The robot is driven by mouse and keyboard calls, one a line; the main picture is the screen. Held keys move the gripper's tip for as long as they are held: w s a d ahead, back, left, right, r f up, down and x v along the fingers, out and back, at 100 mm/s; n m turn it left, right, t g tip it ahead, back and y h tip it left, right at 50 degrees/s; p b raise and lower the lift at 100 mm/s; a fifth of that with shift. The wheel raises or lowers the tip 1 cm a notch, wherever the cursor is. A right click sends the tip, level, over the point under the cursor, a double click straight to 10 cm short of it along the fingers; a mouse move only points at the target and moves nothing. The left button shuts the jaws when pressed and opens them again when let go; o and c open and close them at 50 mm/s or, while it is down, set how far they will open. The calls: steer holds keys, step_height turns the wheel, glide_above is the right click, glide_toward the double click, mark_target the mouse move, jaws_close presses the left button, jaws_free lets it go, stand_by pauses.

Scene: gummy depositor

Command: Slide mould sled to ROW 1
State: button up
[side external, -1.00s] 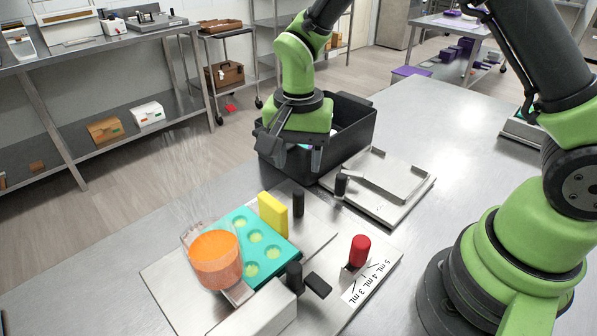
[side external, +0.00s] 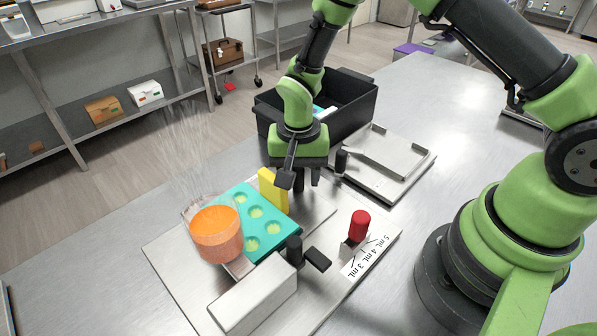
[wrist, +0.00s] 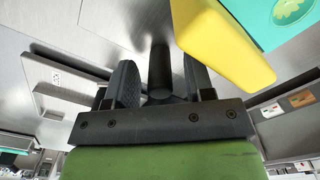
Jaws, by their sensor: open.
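The teal mould (side external: 262,213) with round cavities sits on the metal base plate, and a yellow upright block (side external: 267,186) stands at its far edge. The yellow block (wrist: 220,45) and a corner of the teal mould (wrist: 290,12) also show in the wrist view. My gripper (side external: 300,184) is open and points down just right of the yellow block. In the wrist view a dark post (wrist: 160,70) shows between my open fingers (wrist: 160,82); I cannot tell whether they touch it. The side view mostly hides that post.
A clear cup of orange liquid (side external: 216,235) stands over the mould's left side. A red knob (side external: 359,226) sits by a mL scale (side external: 369,258). A black post (side external: 294,250) stands in front, a black bin (side external: 354,113) behind, and a metal tray (side external: 385,190) at right.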

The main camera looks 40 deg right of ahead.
steer(key=shift+c, duration=0.3)
jaws_close()
steer(key=shift+a, duration=2.1)
steer(key=shift+o, duration=0.3)
jaws_free()
steer(key=shift+r, duration=0.1)
step_height(320, 180, up, 10)
